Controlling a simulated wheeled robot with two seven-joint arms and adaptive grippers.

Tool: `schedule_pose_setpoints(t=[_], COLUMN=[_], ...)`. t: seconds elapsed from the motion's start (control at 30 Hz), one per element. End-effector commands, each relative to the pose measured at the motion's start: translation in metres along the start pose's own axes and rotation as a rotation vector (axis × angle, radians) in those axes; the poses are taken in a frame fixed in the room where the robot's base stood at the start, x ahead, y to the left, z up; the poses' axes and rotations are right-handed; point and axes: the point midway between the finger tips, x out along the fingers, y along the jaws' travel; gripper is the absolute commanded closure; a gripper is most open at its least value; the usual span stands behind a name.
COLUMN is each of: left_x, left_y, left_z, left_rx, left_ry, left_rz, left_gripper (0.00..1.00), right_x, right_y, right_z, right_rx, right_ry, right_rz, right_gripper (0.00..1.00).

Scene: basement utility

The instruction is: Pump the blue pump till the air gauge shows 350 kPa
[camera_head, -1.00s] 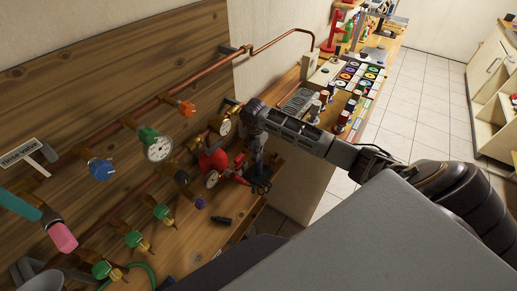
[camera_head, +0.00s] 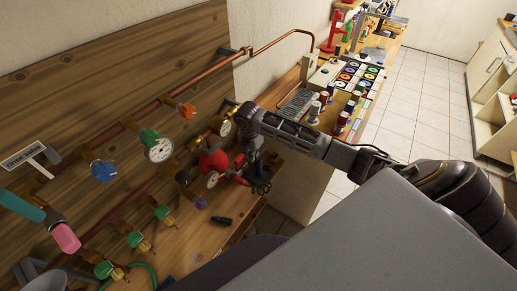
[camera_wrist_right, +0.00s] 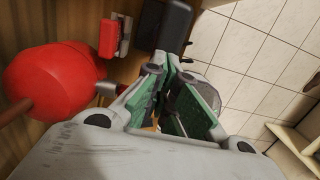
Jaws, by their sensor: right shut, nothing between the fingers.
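I cannot make out a blue pump in either view. A round red vessel (camera_head: 213,161) with a small white-faced gauge (camera_head: 212,181) sits low by the wooden board; the gauge is too small to read. The red vessel fills the left of the right wrist view (camera_wrist_right: 52,82). My right gripper (camera_head: 260,186) points down just right of the vessel, shut and empty; its green-padded fingers (camera_wrist_right: 173,68) show in the wrist view. A black, block-like part (camera_wrist_right: 174,24) lies beyond the fingertips; contact cannot be told. My left gripper is not in view.
Copper pipes with coloured valves, a blue valve knob (camera_head: 103,171) and a larger gauge (camera_head: 159,150) line the wooden board. A black object (camera_head: 221,220) lies on the bench. A cluttered workbench (camera_head: 300,75) stands behind; tiled floor (camera_head: 412,95) is clear at right.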

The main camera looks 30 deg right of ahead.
Motion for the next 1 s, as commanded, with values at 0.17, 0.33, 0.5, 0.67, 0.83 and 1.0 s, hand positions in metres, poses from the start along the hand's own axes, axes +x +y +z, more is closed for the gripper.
schedule_pose_setpoints(t=[0.17,0.33,0.5,0.67,0.83,1.0], left_x=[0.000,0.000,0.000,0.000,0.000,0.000], left_y=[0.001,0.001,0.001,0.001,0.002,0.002], left_z=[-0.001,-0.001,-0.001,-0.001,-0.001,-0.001], left_rx=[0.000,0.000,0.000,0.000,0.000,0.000], left_ry=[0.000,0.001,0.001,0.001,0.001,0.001], left_rz=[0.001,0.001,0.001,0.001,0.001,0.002], left_gripper=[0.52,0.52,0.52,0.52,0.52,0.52], right_x=[-0.008,-0.025,-0.049,-0.073,-0.097,-0.113], right_y=[0.000,0.001,0.001,0.001,0.000,0.000], right_z=[0.001,0.001,0.001,0.001,0.001,0.000], right_rx=[0.001,0.000,0.000,0.000,0.000,0.001], right_ry=[-0.001,-0.001,-0.001,-0.002,-0.002,0.000], right_rz=[0.001,0.003,0.003,0.003,0.002,0.001], right_gripper=[1.00,1.00,1.00,1.00,1.00,1.00])
